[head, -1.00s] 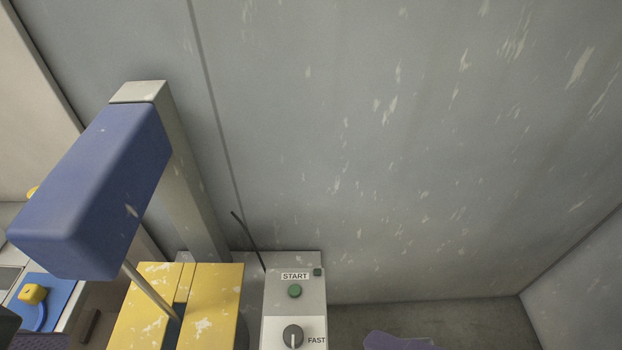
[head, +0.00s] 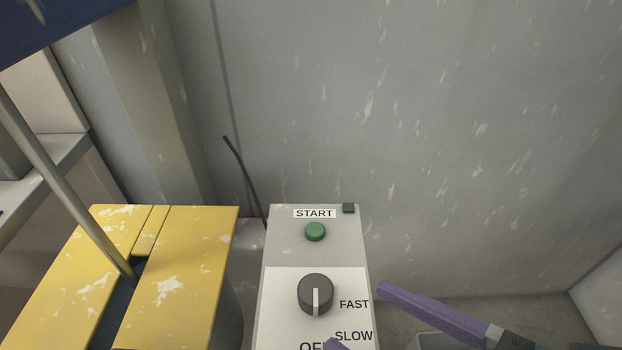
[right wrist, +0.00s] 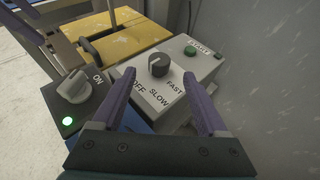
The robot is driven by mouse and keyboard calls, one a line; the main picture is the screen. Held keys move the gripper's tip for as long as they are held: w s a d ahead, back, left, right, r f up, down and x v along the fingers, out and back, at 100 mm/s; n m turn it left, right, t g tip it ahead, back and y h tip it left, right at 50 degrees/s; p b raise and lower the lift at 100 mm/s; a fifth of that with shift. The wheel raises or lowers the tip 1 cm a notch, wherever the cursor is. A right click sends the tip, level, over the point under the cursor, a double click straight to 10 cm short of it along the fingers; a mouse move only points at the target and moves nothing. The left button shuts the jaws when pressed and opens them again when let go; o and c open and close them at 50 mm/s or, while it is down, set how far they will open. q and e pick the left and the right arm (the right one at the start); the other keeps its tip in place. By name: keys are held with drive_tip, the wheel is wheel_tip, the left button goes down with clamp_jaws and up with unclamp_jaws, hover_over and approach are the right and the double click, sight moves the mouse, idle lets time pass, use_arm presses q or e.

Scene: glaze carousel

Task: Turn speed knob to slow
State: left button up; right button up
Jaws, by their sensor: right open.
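The dark grey round speed knob (head: 315,293) sits on the white panel of a grey control box (head: 280,250). Its white pointer line points down toward the OFF label. The SLOW label (head: 353,336) and FAST label (head: 354,304) are to the lower right and right of the knob. My right gripper (head: 357,316) has purple fingers spread apart, just right of and below the knob in the head view. In the right wrist view, the knob (right wrist: 158,65) lies beyond and between the open fingertips of the gripper (right wrist: 158,75), with nothing held. My left gripper is not in view.
A green START button (head: 315,231) is above the knob on the same box. A yellow split block (head: 185,275) with a metal rod stands left. A second knob (right wrist: 74,86) marked ON, with a lit green lamp, shows in the right wrist view. A grey wall rises behind.

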sight(319, 291)
drive_tip(key=b+x, duration=0.1)
drive_tip(key=x, duration=0.7)
drive_tip(key=shift+w+a+r, duration=0.1)
drive_tip(key=shift+w+a, duration=0.05)
drive_tip(key=shift+c, duration=0.3)
clamp_jaws()
